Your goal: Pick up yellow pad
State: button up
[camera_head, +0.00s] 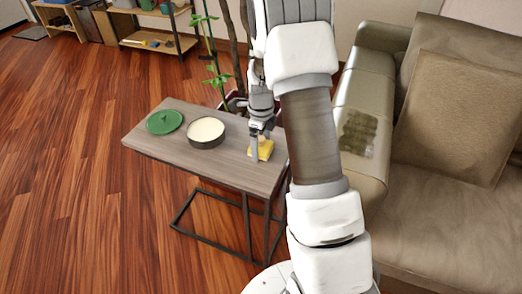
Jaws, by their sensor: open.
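The yellow pad (266,149) lies on the right part of a small grey-brown side table (170,147). My gripper (257,150) points down at the pad, with its fingers open. One finger shows in front of the pad's left side. The other finger is hard to make out. I cannot tell whether the fingers touch the pad. My arm hides the table's right edge in part.
A round dark pan with a cream inside (206,130) and a green lid (164,122) stand left of the pad. A plant (213,75) rises behind the table. A sofa (440,170) is close on the right. The wooden floor (80,170) at left is clear.

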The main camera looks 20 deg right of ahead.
aim_at(262, 138)
jog(key=shift+r, duration=0.1)
jog(key=c, duration=1.3)
jog(key=shift+o, duration=0.2)
notch_tip(262, 138, up, 5)
jog(key=shift+s+d+f+p, duration=0.1)
jog(key=shift+d+p, duration=0.05)
jog(key=shift+p, duration=1.05)
jog(key=s+d+r+p, duration=0.2)
jog(key=s+d+r, duration=0.4)
jog(key=s+d, duration=0.1)
jog(key=shift+s+d, duration=0.35)
jog(key=shift+d, duration=0.35)
jog(key=shift+r, duration=0.1)
jog(key=o, duration=0.9)
jog(key=c, duration=0.6)
